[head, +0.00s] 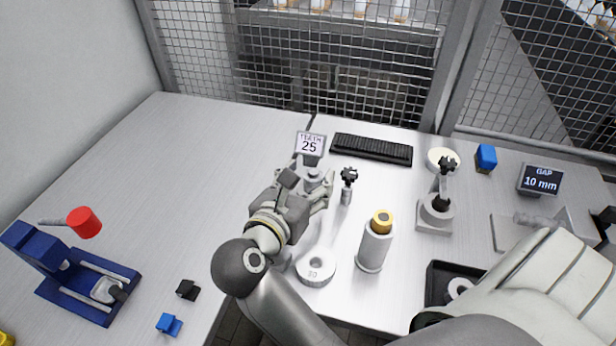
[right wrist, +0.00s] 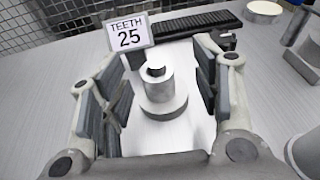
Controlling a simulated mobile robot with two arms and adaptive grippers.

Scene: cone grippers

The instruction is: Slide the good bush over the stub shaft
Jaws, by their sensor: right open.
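In the right wrist view a light grey cylinder (right wrist: 153,88) stands upright on a wider round base (right wrist: 165,105). A narrower, darker stub (right wrist: 156,70) shows at its top. This looks like the stub shaft with a bush around it, but I cannot tell for sure. It also shows in the head view (head: 314,178), partly hidden by my gripper. My right gripper (right wrist: 152,90) is open, its fingers on either side of the cylinder with gaps visible. It shows in the head view (head: 308,190) too. A pale ring (head: 460,287) lies in a black tray (head: 437,273). My left gripper is out of view.
A "TEETH 25" sign (head: 310,144) and black toothed rack (head: 372,149) stand behind. A white ring (head: 316,268) and yellow-topped post (head: 373,248) are nearer. A small black-knobbed post (head: 347,190) is close right. A blue vise (head: 80,280) sits left; the left table is mostly clear.

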